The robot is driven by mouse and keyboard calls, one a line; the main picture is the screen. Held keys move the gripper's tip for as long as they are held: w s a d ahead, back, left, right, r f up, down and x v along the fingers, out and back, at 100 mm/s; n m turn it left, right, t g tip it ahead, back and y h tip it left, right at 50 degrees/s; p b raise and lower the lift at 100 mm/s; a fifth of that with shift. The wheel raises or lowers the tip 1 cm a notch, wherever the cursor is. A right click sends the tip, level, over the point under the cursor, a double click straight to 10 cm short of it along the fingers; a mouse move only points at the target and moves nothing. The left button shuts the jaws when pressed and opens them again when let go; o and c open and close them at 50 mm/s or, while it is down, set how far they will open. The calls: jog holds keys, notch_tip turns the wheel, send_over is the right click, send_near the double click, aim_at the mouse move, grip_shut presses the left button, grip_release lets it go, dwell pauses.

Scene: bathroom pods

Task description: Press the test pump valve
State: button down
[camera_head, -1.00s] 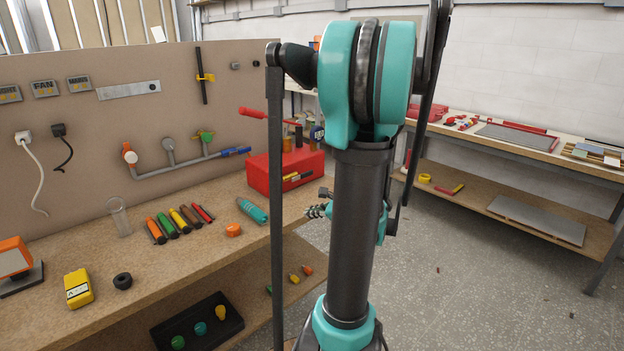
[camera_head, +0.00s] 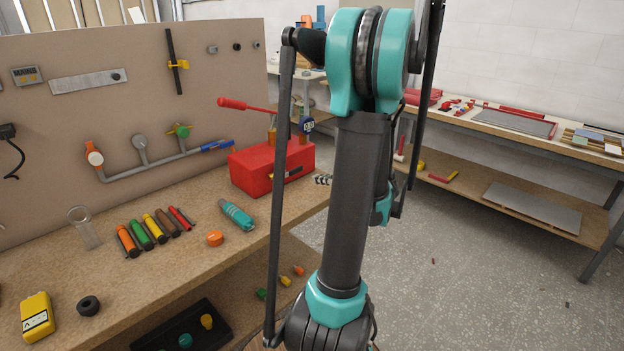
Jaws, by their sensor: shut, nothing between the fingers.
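My gripper (camera_head: 322,180) shows only as small ridged dark tips beside the pump's right end, at about the bench edge. The rest of it is hidden behind my arm. The tips look shut and empty; whether they touch the pump cannot be told.
A grey pipe (camera_head: 150,168) with an orange, a grey and a green fitting and a blue lever runs along the board. Coloured tubes (camera_head: 150,230), a teal tool (camera_head: 237,214) and an orange cap (camera_head: 215,238) lie on the bench. The floor at right is open.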

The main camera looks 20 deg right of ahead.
aim_at(291, 173)
jog(key=x, duration=0.9)
